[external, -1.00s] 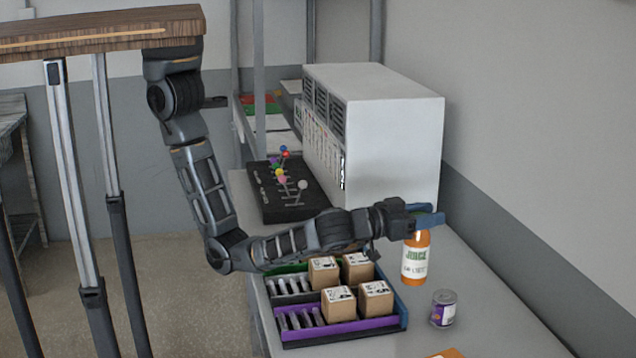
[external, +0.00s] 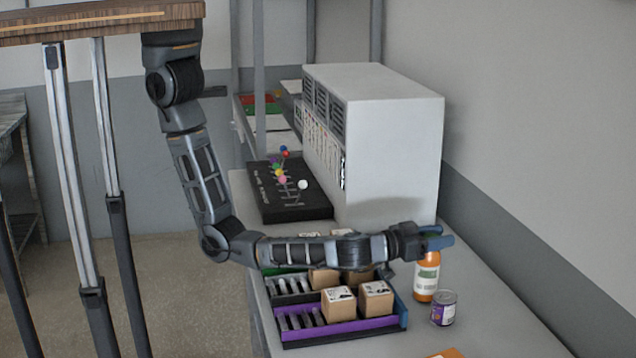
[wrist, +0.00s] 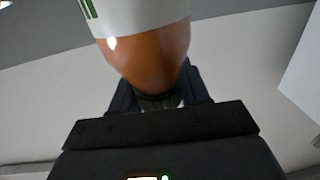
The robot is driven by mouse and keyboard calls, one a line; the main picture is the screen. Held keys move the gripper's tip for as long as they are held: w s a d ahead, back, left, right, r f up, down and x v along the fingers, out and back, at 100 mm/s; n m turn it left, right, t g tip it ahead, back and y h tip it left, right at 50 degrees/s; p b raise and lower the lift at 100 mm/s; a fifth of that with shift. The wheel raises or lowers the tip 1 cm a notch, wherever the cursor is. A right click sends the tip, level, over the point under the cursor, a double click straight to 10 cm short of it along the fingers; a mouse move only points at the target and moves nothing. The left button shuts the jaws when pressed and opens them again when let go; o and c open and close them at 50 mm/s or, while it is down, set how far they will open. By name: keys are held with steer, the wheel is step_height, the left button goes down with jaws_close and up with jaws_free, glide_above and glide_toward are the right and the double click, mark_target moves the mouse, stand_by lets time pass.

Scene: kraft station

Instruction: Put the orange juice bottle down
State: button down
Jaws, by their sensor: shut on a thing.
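The orange juice bottle (external: 427,277) is upright with a white label, at the right of the tray on the grey counter. My gripper (external: 432,240) is shut on its top from the left side. In the wrist view the orange bottle (wrist: 150,62) shows close up, with its neck between the fingers of my gripper (wrist: 158,100). The bottle's base is close to the counter surface, just behind the can; I cannot tell whether it touches.
A small purple-labelled can (external: 443,308) stands right beside the bottle, in front. A tray (external: 345,329) with several cardboard boxes lies to the left under my forearm. A big white machine (external: 395,150) stands behind. The counter (external: 500,310) is clear to the right.

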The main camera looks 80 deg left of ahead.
steer(key=shift+f, duration=0.15)
steer(key=c, duration=0.5)
jaws_free()
steer(key=shift+c, duration=0.2)
steer(key=shift+r, duration=0.25)
steer(key=s+d+b, duration=0.1)
steer(key=s+b, duration=0.3)
steer(key=s, duration=0.8)
